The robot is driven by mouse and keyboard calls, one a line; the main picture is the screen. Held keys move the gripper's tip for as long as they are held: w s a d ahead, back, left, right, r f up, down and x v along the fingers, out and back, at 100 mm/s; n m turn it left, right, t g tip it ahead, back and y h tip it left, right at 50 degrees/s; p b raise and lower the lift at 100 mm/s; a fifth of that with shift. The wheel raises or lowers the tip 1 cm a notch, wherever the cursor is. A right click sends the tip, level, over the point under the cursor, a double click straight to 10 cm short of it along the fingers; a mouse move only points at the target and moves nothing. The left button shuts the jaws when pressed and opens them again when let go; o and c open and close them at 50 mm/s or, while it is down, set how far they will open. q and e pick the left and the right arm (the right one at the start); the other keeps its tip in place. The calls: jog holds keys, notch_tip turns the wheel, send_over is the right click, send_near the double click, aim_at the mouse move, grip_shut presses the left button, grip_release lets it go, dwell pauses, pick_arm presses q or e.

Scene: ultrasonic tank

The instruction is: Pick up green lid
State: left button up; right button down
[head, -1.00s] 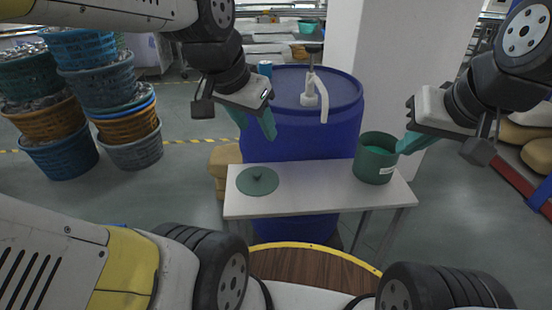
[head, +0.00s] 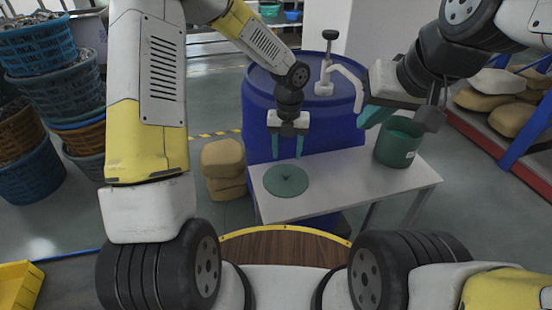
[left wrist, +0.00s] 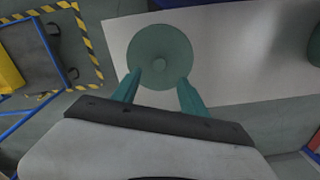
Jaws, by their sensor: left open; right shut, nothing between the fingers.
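The green lid (head: 286,181) is a flat round disc with a small knob at its centre. It lies on the left end of the white table (head: 340,180). In the left wrist view the lid (left wrist: 160,45) is just beyond my fingertips, with its knob roughly in line with the gap between them. My left gripper (head: 287,157) is open, pointing down, above the lid's far edge; it also shows in the left wrist view (left wrist: 160,82). My right gripper (head: 370,118) is shut and empty, to the left of the green pot (head: 398,143).
The green pot stands at the right end of the table. A large blue drum (head: 262,110) with a pump stands behind the table. Stacked baskets (head: 40,100) are at the left, and tan sacks (head: 222,165) lie beside the drum. The table between lid and pot is clear.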

aim_at(286, 173)
pick_arm(q)
notch_tip(286, 173, down, 8)
jog(key=shift+f, duration=0.1)
dwell(0.4)
grip_shut()
